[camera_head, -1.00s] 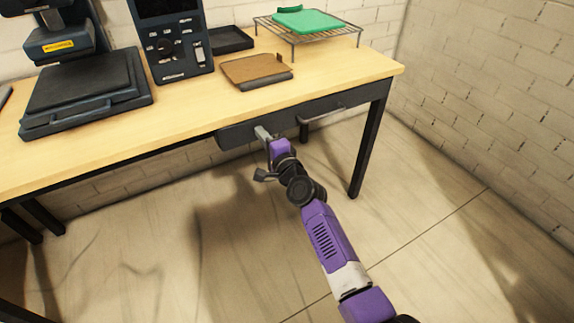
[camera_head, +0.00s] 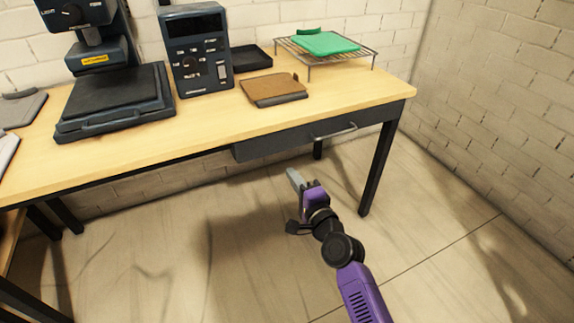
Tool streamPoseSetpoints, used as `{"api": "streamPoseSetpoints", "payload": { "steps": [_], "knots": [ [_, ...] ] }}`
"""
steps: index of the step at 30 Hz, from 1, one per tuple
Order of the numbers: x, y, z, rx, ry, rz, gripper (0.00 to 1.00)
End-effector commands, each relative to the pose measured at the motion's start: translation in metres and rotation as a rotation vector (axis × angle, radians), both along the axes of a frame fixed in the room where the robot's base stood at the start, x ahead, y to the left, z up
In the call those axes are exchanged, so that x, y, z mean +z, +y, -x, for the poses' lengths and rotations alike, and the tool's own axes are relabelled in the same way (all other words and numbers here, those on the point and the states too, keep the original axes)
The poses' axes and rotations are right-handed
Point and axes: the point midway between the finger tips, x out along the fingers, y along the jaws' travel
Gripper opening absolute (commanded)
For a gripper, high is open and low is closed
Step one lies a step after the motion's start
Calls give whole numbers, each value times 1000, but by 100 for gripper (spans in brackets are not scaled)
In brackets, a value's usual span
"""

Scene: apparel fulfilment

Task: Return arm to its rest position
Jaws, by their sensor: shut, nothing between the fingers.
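My purple and black arm reaches up from the bottom right of the head view. My gripper (camera_head: 294,178) is shut and empty, with its grey fingers pointing up and left. It hangs in the air in front of the table, below and apart from the dark drawer (camera_head: 275,145). The drawer sits under the right part of the tabletop, looks closed, and has a grey bar handle (camera_head: 334,133).
The wooden table (camera_head: 190,128) bears a heat press (camera_head: 112,100), a control box (camera_head: 197,55), a brown pad (camera_head: 272,88), a black tray (camera_head: 250,57) and a wire rack (camera_head: 310,66) with a green item (camera_head: 330,43). A table leg (camera_head: 378,165) stands right of my gripper. The floor in front is clear.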

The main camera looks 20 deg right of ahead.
Motion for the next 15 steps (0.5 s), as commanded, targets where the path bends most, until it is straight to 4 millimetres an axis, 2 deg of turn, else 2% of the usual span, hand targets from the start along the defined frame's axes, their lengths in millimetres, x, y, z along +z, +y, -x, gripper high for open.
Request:
{"api": "streamPoseSetpoints", "payload": {
  "steps": [5, 13, 14, 15],
  "knots": [
    [0, -1, 13, 0, 0, 0, 0],
    [1, -2, 15, -7, -6, 43, 0],
    [3, -4, 15, -15, -11, 74, 0],
    [14, -7, 15, -30, -33, 131, 0]
  ]
}}
